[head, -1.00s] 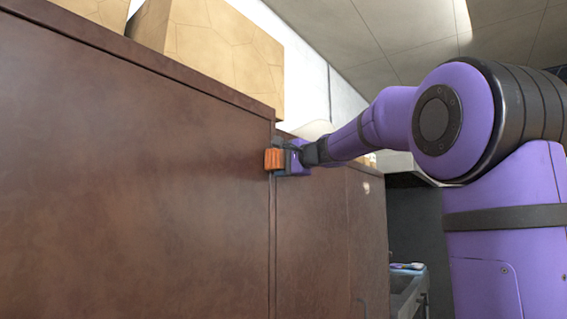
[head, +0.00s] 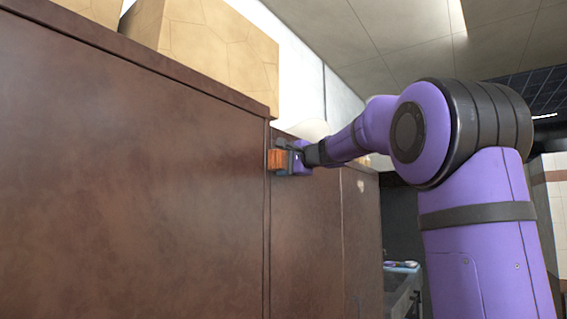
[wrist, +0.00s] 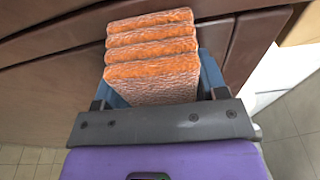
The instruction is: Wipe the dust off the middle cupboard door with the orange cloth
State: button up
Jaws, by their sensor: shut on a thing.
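The orange cloth (head: 276,160) is a folded block held in my gripper (head: 290,161), near the top of the brown cupboard front. In the wrist view the cloth (wrist: 152,60) shows several stacked folds between the blue-grey jaws (wrist: 160,95), with brown wood right behind it. The cloth is close to the cupboard; I cannot tell whether it touches. A large brown door (head: 130,190) fills the left of the head view. A narrower brown door (head: 305,230) lies right of the vertical seam, below my gripper. A pale spot (head: 361,186) shows on the panel farther right.
Tan boxes (head: 215,50) stand on top of the cupboard. Past its right end are a counter with a sink (head: 402,285) and small items on it. In the wrist view, tiled floor (wrist: 298,130) is open at the lower right.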

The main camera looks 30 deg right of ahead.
aim_at(281, 159)
jog(key=shift+s+a, duration=0.3)
jog(key=shift+a, duration=0.7)
jog(key=shift+s+a, duration=0.25)
jog(key=shift+a, duration=0.75)
jog(key=shift+s, duration=0.1)
jog(key=shift+s+d, duration=0.35)
jog(key=shift+s, duration=0.55)
jog(key=shift+s+d, duration=0.4)
jog(key=shift+s, duration=0.5)
jog(key=shift+s+d, duration=0.35)
jog(key=shift+s, duration=0.55)
jog(key=s, duration=0.1)
jog(key=s+d, duration=0.1)
jog(key=shift+s, duration=0.4)
